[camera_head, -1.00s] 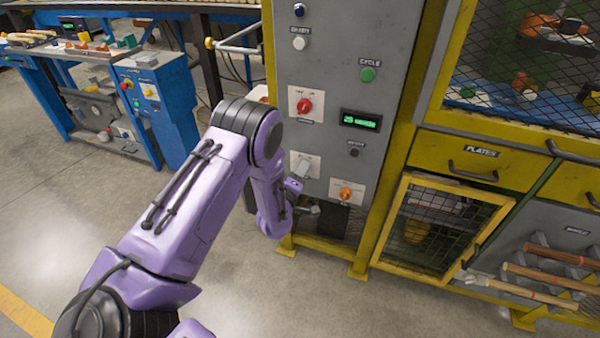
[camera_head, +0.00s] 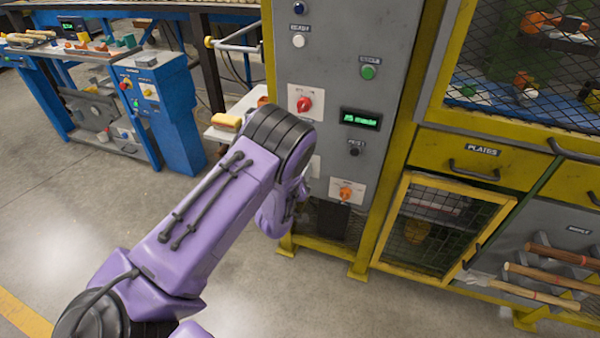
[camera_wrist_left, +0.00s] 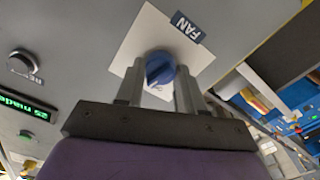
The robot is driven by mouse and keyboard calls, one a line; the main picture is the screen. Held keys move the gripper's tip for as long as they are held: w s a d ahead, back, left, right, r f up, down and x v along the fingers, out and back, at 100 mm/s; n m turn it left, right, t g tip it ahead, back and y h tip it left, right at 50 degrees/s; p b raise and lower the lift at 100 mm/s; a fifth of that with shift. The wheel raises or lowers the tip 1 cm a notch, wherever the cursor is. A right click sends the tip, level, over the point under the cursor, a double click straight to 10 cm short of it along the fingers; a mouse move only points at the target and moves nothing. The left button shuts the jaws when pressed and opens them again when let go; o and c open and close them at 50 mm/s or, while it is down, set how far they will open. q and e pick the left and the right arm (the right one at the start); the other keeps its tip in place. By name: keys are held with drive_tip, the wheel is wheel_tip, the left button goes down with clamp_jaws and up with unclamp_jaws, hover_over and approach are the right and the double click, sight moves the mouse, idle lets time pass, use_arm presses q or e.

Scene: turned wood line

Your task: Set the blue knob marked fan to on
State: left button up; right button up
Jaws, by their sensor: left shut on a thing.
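The blue knob (camera_wrist_left: 159,69) shows in the left wrist view on a white plate (camera_wrist_left: 135,40) with a blue FAN label (camera_wrist_left: 187,27). My left gripper (camera_wrist_left: 160,80) has one finger on each side of the knob and is shut on it. The knob's pointer ridge runs at a slant across its face; I cannot read which marking it points to. In the head view my purple left arm hides the knob and the gripper, and only an edge of the white plate shows beside the arm. My right gripper is not in view.
The grey panel (camera_head: 335,70) also carries a red knob (camera_head: 304,104), an orange knob (camera_head: 346,193), a green button (camera_head: 368,72) and a lit display (camera_head: 360,119). A yellow-framed mesh door (camera_head: 440,222) stands to the right. Open floor (camera_head: 110,215) lies left.

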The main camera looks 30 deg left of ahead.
use_arm(q)
drive_tip(key=shift+m, duration=1.5)
drive_tip(key=o, duration=1)
drive_tip(key=shift+o, duration=0.2)
drive_tip(key=v, duration=1)
drive_tip(key=shift+s+b, duration=0.3)
drive_tip(key=shift+b, duration=0.15)
